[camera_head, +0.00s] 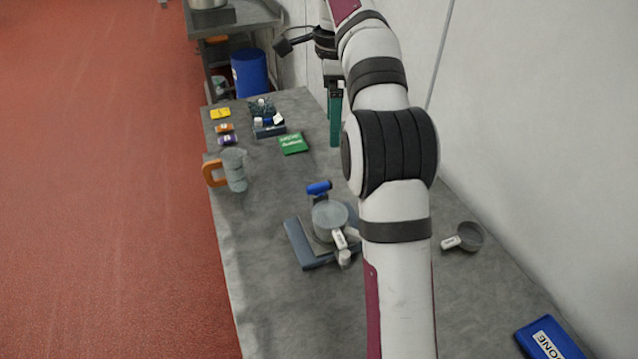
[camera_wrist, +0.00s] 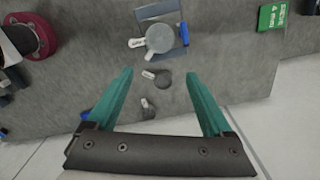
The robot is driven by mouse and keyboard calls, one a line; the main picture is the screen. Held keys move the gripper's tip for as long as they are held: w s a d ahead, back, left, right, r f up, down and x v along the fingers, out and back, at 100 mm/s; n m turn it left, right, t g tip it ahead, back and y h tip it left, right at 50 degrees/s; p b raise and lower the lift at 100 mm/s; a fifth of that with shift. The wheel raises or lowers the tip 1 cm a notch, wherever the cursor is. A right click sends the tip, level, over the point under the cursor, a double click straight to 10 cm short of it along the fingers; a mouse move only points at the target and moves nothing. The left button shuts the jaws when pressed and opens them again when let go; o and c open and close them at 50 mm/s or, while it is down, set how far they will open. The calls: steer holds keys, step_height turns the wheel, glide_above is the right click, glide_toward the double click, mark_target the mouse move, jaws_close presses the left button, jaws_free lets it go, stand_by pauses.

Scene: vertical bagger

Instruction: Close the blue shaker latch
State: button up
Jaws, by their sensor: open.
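The shaker (camera_head: 300,247) is a blue-grey base on the grey table with a round grey pan (camera_head: 330,217) and a white-tipped handle on it. The blue latch (camera_head: 319,187) sticks out at the pan's far side in the head view. In the wrist view the pan (camera_wrist: 160,38) is near the top centre, with the blue latch (camera_wrist: 184,34) at its right. I cannot tell the latch's exact angle. My gripper (camera_wrist: 157,75) is open and empty, with teal fingers. It is above the table near the wall, apart from the latch; one finger shows in the head view.
A grey scoop (camera_head: 468,237) lies near the wall; the wrist view shows two scoops (camera_wrist: 163,80). A blue box (camera_head: 553,342) is at lower right. A clear jug with an orange handle (camera_head: 235,170), a green box (camera_head: 293,143) and small packs stand farther back. Table left of the shaker is clear.

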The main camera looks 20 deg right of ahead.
steer(key=shift+o, duration=1.2)
steer(key=f+n, duration=0.1)
steer(key=n, duration=0.2)
steer(key=f+n, duration=0.1)
steer(key=n, duration=0.2)
steer(key=n+t, duration=0.1)
steer(key=n, duration=0.2)
steer(key=shift+d+f, duration=0.35)
steer(key=shift+f, duration=0.05)
steer(key=n+t, duration=0.3)
steer(key=n, duration=1)
glide_toward(319, 184)
steer(key=shift+t, duration=0.3)
steer(key=x, duration=0.8)
steer(key=shift+s+f, duration=0.2)
steer(key=shift+f, duration=0.15)
steer(key=c, duration=1.2)
steer(key=shift+o, duration=0.2)
